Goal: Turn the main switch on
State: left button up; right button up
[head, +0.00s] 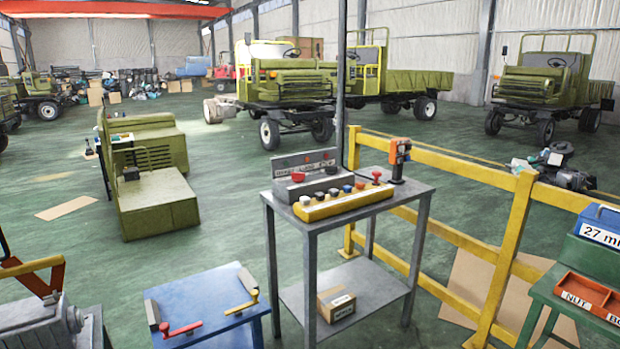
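A grey metal stand (341,227) holds the controls in the middle of the head view. A yellow control box (345,205) on it carries a row of several coloured buttons and a red knob at its right end. A grey box (304,163) with a lettered panel and a red button sits behind it. A small orange device (399,152) stands upright at the stand's back right corner. None of these is clearly marked as the main switch, and its state cannot be read. Neither of my grippers is in view.
A blue table (214,290) with red-handled and yellow-handled tools stands in front left of the stand. A yellow railing (517,217) runs behind and right. A green bench (559,297) with red bins is at right.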

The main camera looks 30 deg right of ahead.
aim_at(297, 177)
jog(key=i+l, duration=0.3)
jog(key=l, duration=0.2)
jog(key=i+l, duration=0.3)
jog(key=l, duration=0.15)
jog(key=i+l, duration=0.35)
jog(key=l, duration=0.15)
jog(key=i+l, duration=0.3)
jog(key=l, duration=0.15)
